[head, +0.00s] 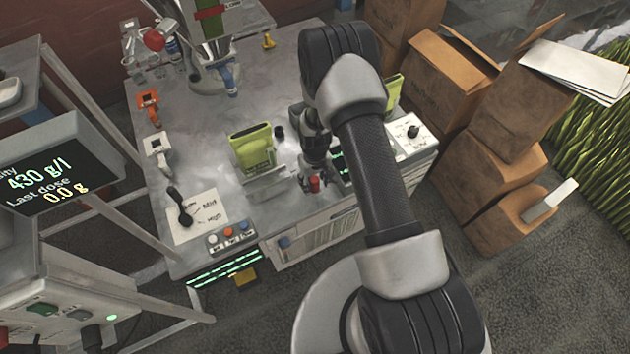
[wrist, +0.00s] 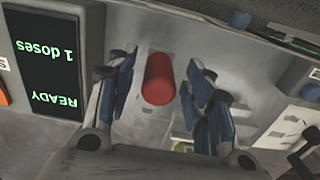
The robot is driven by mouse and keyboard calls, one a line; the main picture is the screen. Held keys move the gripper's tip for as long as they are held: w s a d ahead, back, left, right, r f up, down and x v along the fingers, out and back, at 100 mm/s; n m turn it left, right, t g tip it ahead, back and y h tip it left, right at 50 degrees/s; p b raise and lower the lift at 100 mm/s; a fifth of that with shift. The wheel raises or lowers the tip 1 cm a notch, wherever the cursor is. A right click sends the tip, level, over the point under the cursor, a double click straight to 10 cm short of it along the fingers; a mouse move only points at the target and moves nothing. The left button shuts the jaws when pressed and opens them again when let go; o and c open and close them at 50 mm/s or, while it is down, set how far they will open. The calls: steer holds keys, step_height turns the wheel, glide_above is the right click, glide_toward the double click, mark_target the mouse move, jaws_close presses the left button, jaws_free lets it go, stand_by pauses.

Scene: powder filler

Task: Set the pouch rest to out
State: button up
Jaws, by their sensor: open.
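A red cylindrical knob (wrist: 158,78) stands on a light grey surface in the wrist view. In the head view the red knob (head: 314,184) shows at the table's front part, below my gripper (head: 311,172). My gripper is open, with one blue-padded finger on each side of the knob in the wrist view; gaps show between the pads and the knob. A green pouch (head: 254,148) stands upright on the table to the left of my gripper in the head view. I cannot tell which part is the pouch rest; my arm hides some of this area.
A display (wrist: 45,55) reads READY and 1 doses beside the gripper. A dial plate (head: 208,206) with a black lever is at the front left. A white panel with a black knob (head: 413,132) is at the right. Cardboard boxes (head: 480,208) stand right of the table.

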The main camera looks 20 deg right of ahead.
step_height(320, 180, up, 12)
stand_by(0.6)
steer(key=shift+r, duration=0.1)
stand_by(0.4)
steer(key=s+r+m+t, duration=0.1)
steer(key=s+r, duration=0.2)
steer(key=r, duration=0.9)
steer(key=s+r+t, duration=0.1)
steer(key=s+r, duration=0.2)
steer(key=r, duration=0.9)
steer(key=s+r+t, duration=0.1)
steer(key=s+r, duration=0.4)
steer(key=s, duration=0.4)
steer(key=s+r+m+t, duration=0.1)
steer(key=s+r, duration=0.4)
steer(key=s, duration=0.4)
steer(key=shift+s+a+r+t, duration=0.2)
steer(key=shift+s+r+t, duration=0.1)
steer(key=shift+s+r, duration=0.05)
